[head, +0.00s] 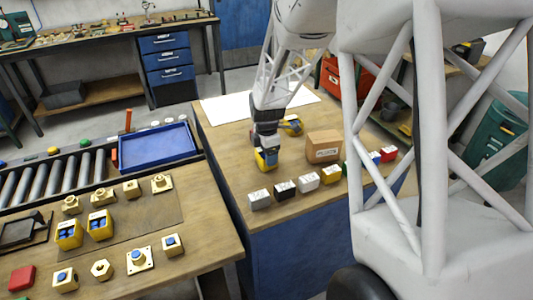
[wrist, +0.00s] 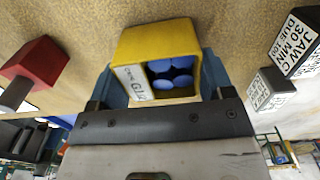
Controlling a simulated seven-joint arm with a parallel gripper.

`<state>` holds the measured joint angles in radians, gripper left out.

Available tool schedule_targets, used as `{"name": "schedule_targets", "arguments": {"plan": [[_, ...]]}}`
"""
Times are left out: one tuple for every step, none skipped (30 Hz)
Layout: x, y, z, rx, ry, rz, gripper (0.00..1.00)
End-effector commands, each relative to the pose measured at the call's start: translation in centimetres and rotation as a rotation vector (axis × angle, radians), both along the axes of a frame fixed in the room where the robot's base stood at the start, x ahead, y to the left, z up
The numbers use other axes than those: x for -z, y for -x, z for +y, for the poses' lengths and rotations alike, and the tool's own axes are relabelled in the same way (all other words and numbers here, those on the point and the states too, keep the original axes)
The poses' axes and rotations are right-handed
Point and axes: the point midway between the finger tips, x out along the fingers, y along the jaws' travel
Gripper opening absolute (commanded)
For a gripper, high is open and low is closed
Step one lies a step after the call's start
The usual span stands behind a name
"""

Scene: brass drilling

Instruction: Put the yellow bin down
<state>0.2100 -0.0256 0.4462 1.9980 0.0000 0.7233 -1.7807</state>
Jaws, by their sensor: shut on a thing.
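The yellow bin (wrist: 158,42) is held between the blue fingers of my gripper (wrist: 160,85) in the wrist view. It carries a white label on its front edge and has several blue round pieces inside. In the head view the yellow bin (head: 266,161) hangs under my gripper (head: 266,148), over the middle of the wooden-topped blue bench (head: 226,140). I cannot tell whether its base touches the bench top.
A cardboard box (head: 323,146) stands right of the bin. A row of labelled blocks, including a grey one (head: 259,199) and a white one (head: 308,182), runs along the bench's front edge. Left is a blue tray (head: 157,146).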

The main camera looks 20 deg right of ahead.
Motion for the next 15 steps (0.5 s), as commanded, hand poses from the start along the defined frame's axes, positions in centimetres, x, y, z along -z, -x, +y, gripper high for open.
{"name": "schedule_targets", "arguments": {"plan": [[0.14,-0.02,-0.01,0.000,0.000,-0.001,0.49],[0.17,-0.02,-0.01,0.000,0.000,-0.001,0.49],[0.18,-0.03,-0.01,0.000,0.000,-0.001,0.49],[0.18,-0.03,-0.01,0.000,0.000,-0.001,0.49],[0.17,-0.03,-0.01,0.000,0.000,-0.001,0.49],[0.17,-0.02,-0.01,0.000,0.000,-0.001,0.49],[0.17,-0.03,-0.01,0.000,0.000,-0.001,0.49],[0.17,-0.02,-0.01,0.000,0.000,-0.001,0.49],[0.18,-0.02,-0.01,0.000,0.000,-0.001,0.49],[0.21,-0.02,-0.01,0.000,0.000,-0.001,0.49],[0.26,-0.02,0.00,0.000,0.000,-0.001,0.49],[0.34,-0.02,0.00,0.000,0.000,-0.001,0.49],[0.41,-0.02,0.00,0.000,0.000,-0.001,0.49],[0.47,-0.02,0.00,0.000,0.000,-0.001,0.49],[0.48,-0.02,0.00,0.000,0.000,-0.001,0.77]]}}
